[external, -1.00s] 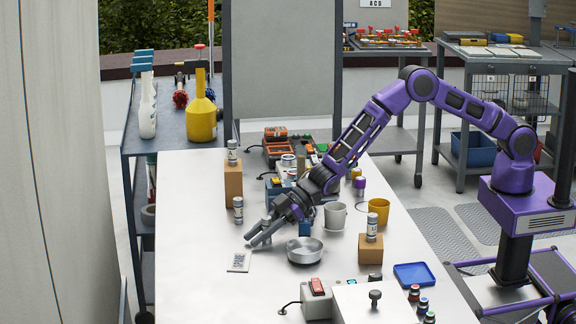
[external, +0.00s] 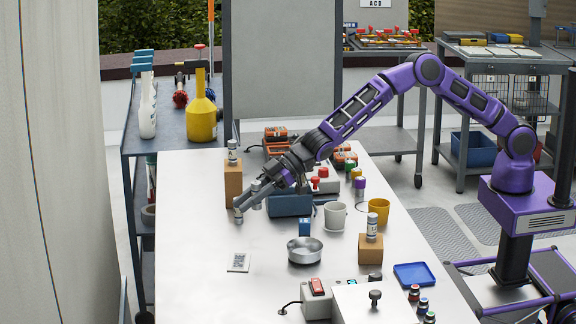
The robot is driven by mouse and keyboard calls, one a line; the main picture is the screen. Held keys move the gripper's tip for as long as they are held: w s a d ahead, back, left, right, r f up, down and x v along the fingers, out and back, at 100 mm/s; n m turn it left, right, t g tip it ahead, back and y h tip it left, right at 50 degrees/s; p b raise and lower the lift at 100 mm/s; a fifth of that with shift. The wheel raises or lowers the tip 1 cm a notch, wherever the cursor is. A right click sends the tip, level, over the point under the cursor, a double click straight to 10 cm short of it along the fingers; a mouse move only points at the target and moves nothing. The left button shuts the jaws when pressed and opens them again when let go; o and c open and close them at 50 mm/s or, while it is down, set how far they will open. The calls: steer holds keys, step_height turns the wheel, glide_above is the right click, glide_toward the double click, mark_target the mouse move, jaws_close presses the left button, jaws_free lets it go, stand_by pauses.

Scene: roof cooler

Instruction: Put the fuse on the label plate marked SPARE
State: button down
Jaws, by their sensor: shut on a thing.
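My gripper (external: 245,203) is low over the left part of the table, shut on a small grey-white cylindrical fuse (external: 238,217) that the fingers partly cover. I cannot tell whether the fuse still touches the table. A flat pale label plate (external: 239,262) with dark print lies on the table, nearer the camera than my gripper and apart from it. Its print is too small to read. Similar cylinders stand on a tall wooden block (external: 232,150) behind my gripper and on a short wooden block (external: 371,228) to the right.
A blue-grey box (external: 290,205) is under my forearm. A white cup (external: 335,216), yellow cup (external: 378,211) and blue tray (external: 414,274) stand farther right. The table around the plate is clear.

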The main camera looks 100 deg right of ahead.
steer(key=m+h+b, duration=0.2)
steer(key=b, duration=0.2)
glide_above(228, 259)
step_height(228, 259, down, 9)
steer(key=shift+d+f+b, duration=0.1)
steer(key=shift+b, duration=1.15)
steer(key=shift+f, duration=0.2)
steer(key=c, duration=0.6)
jaws_free()
steer(key=shift+r, duration=0.1)
